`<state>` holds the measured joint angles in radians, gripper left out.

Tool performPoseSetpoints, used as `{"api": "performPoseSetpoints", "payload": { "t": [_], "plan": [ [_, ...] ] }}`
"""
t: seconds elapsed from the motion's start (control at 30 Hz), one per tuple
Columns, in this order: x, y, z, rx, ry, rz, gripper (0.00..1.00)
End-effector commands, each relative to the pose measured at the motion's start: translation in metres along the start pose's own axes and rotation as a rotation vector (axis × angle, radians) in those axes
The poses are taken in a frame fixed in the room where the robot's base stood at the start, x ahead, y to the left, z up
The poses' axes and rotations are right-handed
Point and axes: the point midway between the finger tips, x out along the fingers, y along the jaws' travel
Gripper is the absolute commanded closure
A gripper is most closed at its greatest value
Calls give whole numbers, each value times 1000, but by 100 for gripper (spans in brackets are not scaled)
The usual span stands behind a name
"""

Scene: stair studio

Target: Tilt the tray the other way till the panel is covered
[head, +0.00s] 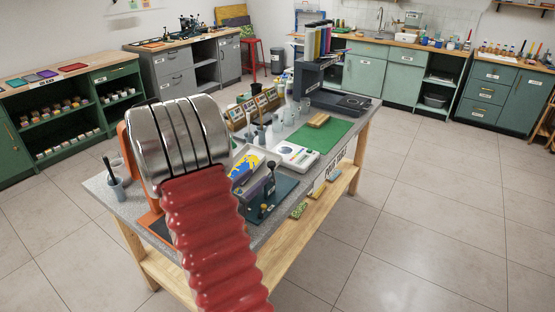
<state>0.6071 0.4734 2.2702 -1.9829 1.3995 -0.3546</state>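A pale tray (262,153) sits on the grey worktop, just right of my arm in the head view. Inside it is a small panel (243,166) with yellow and blue areas. My arm covers part of the view on the tray's left side, and the tray's tilt is too small to judge. My gripper does not show; only the ribbed silver and red part of my arm is seen in front of the table.
A teal-based device with a lever (271,193) stands in front of the tray. A white box (297,154) and a green mat (320,136) lie to the right. A cup of tools (116,187) is at the left end. Open tiled floor lies right of the table.

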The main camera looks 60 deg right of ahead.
Motion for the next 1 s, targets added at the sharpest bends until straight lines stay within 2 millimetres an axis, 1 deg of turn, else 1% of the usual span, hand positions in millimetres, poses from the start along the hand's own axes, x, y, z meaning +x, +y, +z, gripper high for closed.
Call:
{"api": "performPoseSetpoints", "payload": {
  "t": [0.37,0.57,0.77,1.0],
  "plan": [
    [2,2,-2,-9,-5,7,60],
    [10,1,-1,-9,-5,6,60],
    [33,0,-2,-8,-4,3,60],
    [70,1,-1,-8,-5,3,60]
  ]
}}
